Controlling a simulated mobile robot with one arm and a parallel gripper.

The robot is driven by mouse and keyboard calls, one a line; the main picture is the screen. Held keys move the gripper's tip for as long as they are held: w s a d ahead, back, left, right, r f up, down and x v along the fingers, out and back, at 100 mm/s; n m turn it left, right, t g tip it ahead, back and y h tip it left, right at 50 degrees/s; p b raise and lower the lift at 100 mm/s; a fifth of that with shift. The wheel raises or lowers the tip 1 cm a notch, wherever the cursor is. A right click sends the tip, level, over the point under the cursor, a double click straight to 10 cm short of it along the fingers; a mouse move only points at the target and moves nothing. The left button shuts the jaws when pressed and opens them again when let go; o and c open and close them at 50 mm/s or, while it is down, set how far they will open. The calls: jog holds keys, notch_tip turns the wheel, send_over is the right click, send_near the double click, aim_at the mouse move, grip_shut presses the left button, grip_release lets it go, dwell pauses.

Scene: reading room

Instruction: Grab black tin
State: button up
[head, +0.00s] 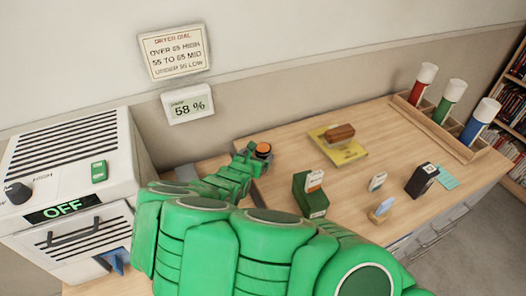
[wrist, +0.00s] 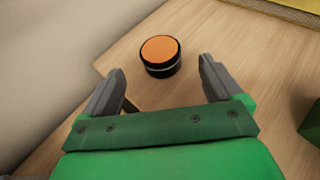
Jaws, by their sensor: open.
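The black tin (wrist: 161,66) is a short round can with an orange top and a pale band around its side. It stands upright on the wooden counter (wrist: 220,30). In the wrist view my gripper (wrist: 161,74) is open and empty, and the tin sits just ahead, between and slightly beyond the two grey fingertips. In the head view the tin (head: 263,149) shows at the end of my green arm, partly hidden by my gripper (head: 257,158). I cannot tell whether a finger touches it.
A yellow book (head: 350,156) with a brown brush-like block (head: 340,133) lies to the right. A green box (head: 311,197), a black box (head: 421,180) and a rack of coloured tubes (head: 470,150) stand farther right. A dryer (head: 65,165) reading OFF stands left. The wall runs close behind the tin.

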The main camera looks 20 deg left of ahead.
aim_at(261, 151)
jog(key=shift+x, duration=3.9)
jog(key=shift+f, duration=0.15)
jog(key=shift+s, duration=0.1)
jog(key=c, duration=1.1)
